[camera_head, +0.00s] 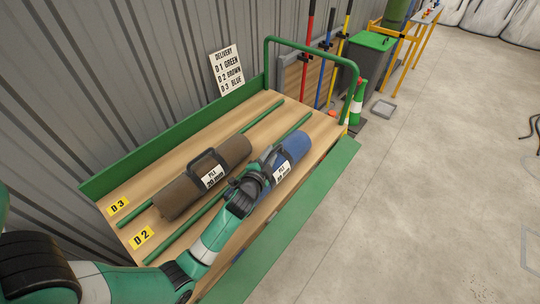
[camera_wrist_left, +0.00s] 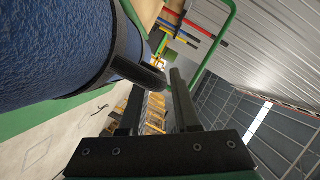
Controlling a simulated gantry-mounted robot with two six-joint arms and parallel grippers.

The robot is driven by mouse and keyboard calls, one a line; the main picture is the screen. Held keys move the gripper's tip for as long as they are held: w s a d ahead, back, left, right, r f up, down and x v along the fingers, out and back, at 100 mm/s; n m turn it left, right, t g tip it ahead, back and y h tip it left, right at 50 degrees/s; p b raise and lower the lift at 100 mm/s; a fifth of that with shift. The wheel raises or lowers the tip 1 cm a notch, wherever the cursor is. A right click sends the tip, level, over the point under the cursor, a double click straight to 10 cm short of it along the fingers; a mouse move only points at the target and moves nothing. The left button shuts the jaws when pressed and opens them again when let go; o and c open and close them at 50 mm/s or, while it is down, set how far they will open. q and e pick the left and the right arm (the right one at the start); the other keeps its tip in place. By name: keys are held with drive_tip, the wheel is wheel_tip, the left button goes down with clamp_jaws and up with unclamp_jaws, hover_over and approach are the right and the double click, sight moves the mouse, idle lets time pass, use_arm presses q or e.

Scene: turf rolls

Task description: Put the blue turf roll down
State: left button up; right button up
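The blue turf roll (camera_head: 296,147) is at the right side of the wooden deck, with a black handle band and a white label. Part of it is hidden behind my left gripper (camera_head: 262,168). In the left wrist view the blue turf roll (camera_wrist_left: 50,45) fills the upper left. I cannot tell whether the roll touches the deck. My right gripper is not in view.
A brown turf roll (camera_head: 208,178) lies left of the blue one, between green rails. A delivery board (camera_head: 227,70) reads D 1 green, D 2 brown, D 3 blue. A green hoop (camera_head: 310,46) closes the far end.

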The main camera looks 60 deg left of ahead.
use_arm(q)
drive_tip(key=shift+o, duration=1.1)
drive_tip(key=shift+r, duration=0.25)
drive_tip(key=p+v, duration=0.3)
drive_tip(key=v, duration=0.9)
